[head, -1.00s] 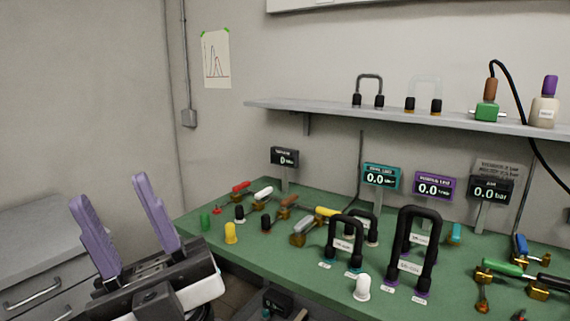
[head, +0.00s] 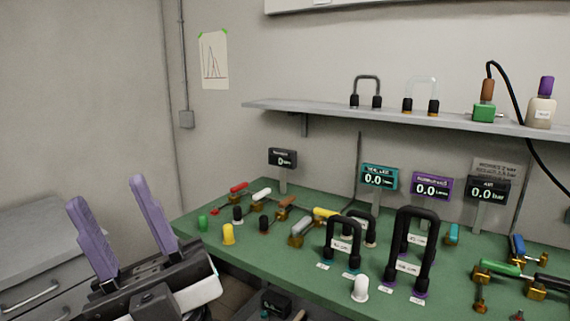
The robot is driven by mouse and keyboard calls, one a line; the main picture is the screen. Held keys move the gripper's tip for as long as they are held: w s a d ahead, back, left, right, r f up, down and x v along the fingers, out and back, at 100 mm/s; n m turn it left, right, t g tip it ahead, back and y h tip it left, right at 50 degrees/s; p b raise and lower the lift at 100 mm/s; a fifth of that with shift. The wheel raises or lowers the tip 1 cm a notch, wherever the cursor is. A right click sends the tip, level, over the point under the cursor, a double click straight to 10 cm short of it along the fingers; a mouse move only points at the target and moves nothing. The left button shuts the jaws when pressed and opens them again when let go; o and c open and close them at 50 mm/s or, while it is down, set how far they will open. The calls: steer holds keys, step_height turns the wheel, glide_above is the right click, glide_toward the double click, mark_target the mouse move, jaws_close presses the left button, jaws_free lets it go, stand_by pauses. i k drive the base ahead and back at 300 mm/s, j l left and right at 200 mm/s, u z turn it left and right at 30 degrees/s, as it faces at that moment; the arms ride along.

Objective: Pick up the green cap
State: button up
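The green cap (head: 203,222) is a small green cylinder standing upright near the left edge of the green bench top (head: 262,256). My gripper (head: 104,191) is at the lower left, with its two purple fingers spread apart and nothing between them. It is in front of the bench's left end, to the left of the green cap and apart from it. The cap is fully visible.
A yellow cap (head: 228,234) stands just right of the green cap, with black caps (head: 238,214) and valves with coloured handles beyond. Black U-shaped tubes (head: 415,248) and a white cap (head: 360,289) stand farther right. Grey drawers (head: 38,262) are at left.

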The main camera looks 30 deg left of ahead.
mark_target(202, 217)
steer(key=u, duration=1.45)
steer(key=i+j+z, duration=0.1)
steer(key=i, duration=0.45)
steer(key=i+j, duration=0.25)
steer(key=i, duration=0.25)
steer(key=i+j+z, duration=0.15)
steer(key=i, duration=0.4)
